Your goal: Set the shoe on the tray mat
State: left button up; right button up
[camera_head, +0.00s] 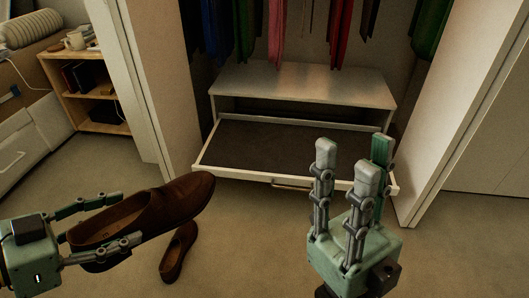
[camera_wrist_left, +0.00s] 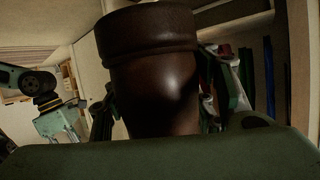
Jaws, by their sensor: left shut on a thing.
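A brown leather shoe (camera_head: 160,208) is held in my left gripper (camera_head: 128,220), its toe pointing up and to the right, above the carpet. In the left wrist view the shoe (camera_wrist_left: 155,75) fills the middle, close to the camera between the fingers. A second brown shoe (camera_head: 178,250) is on the carpet behind and below it. The dark tray mat (camera_head: 270,150) lies in the pulled-out white drawer in the closet, farther back and to the right. My right gripper (camera_head: 352,160) is open and empty, fingers up, in front of the drawer's right part and hiding some of it.
The drawer front (camera_head: 240,175) has a metal handle (camera_head: 290,185). A white shelf (camera_head: 300,84) stands behind the mat under hanging clothes (camera_head: 278,30). White closet doors (camera_head: 470,90) flank the opening. A wooden shelf unit (camera_head: 92,90) stands at the left.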

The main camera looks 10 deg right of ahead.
aim_at(291, 150)
jog(key=i+l, duration=0.2)
jog(key=l, duration=0.2)
jog(key=i+l, duration=0.2)
jog(key=l, duration=0.2)
jog(key=i+l, duration=0.2)
jog(key=l, duration=0.2)
jog(key=i+l, duration=0.2)
jog(key=l, duration=0.25)
jog(key=i+l, duration=0.25)
jog(key=l, duration=0.15)
jog(key=i+l, duration=0.2)
jog(key=l, duration=0.2)
